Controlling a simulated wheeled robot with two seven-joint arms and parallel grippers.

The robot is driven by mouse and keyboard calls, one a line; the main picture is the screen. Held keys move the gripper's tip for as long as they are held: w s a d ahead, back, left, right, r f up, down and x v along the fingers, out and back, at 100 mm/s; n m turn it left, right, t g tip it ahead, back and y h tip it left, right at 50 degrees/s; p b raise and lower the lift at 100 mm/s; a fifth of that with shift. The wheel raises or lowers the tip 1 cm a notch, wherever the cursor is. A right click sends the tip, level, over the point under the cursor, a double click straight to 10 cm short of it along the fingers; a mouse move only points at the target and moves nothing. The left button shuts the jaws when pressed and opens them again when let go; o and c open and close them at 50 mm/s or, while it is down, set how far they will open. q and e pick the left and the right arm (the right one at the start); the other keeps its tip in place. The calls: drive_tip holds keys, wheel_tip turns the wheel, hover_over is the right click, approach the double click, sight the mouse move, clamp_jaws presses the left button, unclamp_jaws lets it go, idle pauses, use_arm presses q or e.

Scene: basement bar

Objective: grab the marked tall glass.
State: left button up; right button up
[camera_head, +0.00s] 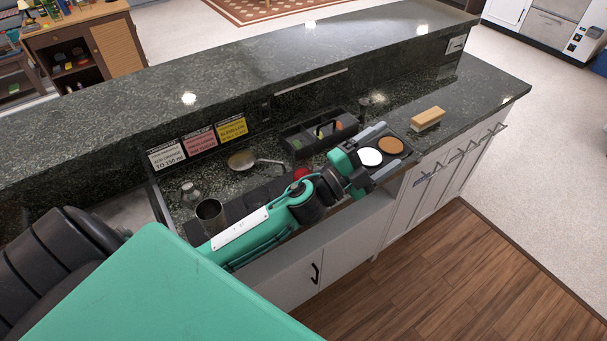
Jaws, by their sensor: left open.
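My left gripper (397,143) reaches over the lower counter from the left, its fingers apart. A white round disc (370,157) and a brown round disc (391,146) show between the fingers; I see no grip on either. I cannot make out a marked tall glass in this view. My arm hides part of the counter. My right gripper is out of view.
A dark caddy (320,133) stands behind my left gripper. A wood-coloured block (428,118) lies to its right. A strainer-like tool (242,160) lies below three label cards (200,142). The raised bar ledge (250,72) runs behind. The counter's right end (485,95) is clear.

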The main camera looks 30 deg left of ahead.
use_arm(q)
drive_tip(key=d+r+m+g+h, duration=0.3)
drive_tip(key=d+m+g+h, duration=0.15)
drive_tip(key=m+h, duration=0.35)
drive_tip(key=m+g+y, duration=1.3)
drive_tip(key=g+y, duration=0.2)
drive_tip(key=y, duration=0.3)
approach(303, 161)
drive_tip(key=w+a, duration=0.2)
wheel_tip(303, 161, down, 8)
drive_tip(key=p, duration=0.3)
drive_tip(key=shift+f, duration=0.15)
drive_tip(key=shift+d+f+p, duration=0.1)
drive_tip(key=shift+f+p, duration=0.1)
drive_tip(key=shift+p, duration=0.15)
wheel_tip(303, 161, down, 5)
drive_tip(key=p, duration=0.2)
drive_tip(key=shift+w+d+r+p, duration=0.1)
drive_tip(key=shift+d+p, duration=0.05)
drive_tip(key=shift+p, duration=0.2)
drive_tip(key=c, duration=1.7)
drive_tip(key=shift+r, duration=0.2)
